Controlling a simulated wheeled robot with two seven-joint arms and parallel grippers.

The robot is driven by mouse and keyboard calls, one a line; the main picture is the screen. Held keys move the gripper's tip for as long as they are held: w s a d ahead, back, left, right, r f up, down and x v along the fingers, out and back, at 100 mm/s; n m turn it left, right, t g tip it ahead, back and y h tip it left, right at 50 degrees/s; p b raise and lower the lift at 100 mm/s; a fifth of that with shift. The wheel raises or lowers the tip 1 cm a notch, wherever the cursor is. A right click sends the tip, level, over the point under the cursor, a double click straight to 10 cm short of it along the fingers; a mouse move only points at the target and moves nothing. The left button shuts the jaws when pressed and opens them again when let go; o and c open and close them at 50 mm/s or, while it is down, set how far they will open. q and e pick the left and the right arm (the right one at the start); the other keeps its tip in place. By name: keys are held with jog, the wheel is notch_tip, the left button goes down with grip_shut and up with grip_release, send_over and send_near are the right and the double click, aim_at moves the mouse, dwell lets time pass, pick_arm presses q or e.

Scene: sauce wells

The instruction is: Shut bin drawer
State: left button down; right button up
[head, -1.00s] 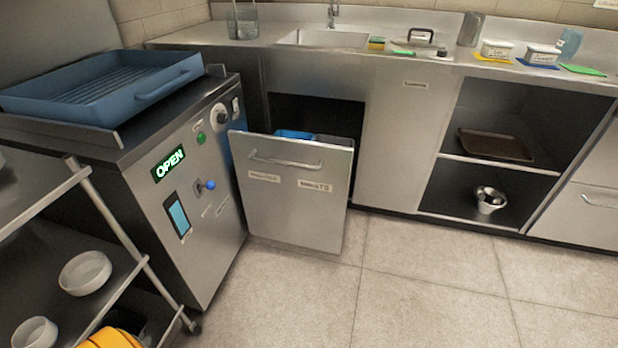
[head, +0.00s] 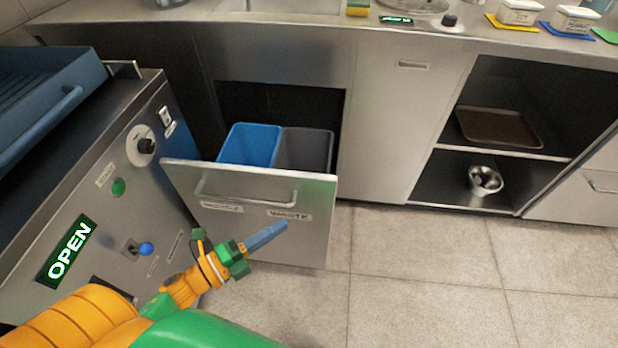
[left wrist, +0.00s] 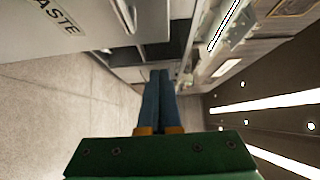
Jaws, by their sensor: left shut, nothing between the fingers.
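The bin drawer (head: 245,232) is pulled out from the counter, its steel front facing me. It has a long bar handle (head: 246,196) and two labels. A blue bin (head: 250,144) and a dark grey bin (head: 306,150) stand inside it. My left gripper (head: 282,228) is in front of the drawer front, low and toward its right side, with blue fingers shut and empty. In the left wrist view its fingers (left wrist: 158,75) lie together, and part of the drawer front (left wrist: 60,25) shows at upper left. I cannot tell whether the fingertips touch the drawer. My right gripper is not in view.
A steel machine (head: 120,190) with a lit OPEN sign and a blue-knobbed lever stands close on the left. Open shelves (head: 480,155) hold a brown tray and a metal bowl on the right. The tiled floor (head: 430,270) is clear.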

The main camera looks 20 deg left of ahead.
pick_arm(q)
send_near(325, 186)
jog(key=w+d, duration=0.1)
jog(key=d, duration=0.3)
jog(key=w, duration=0.3)
jog(key=shift+a, duration=0.2)
jog(key=shift+w+a, duration=0.15)
jog(key=shift+w, duration=0.3)
jog(key=shift+w, duration=0.1)
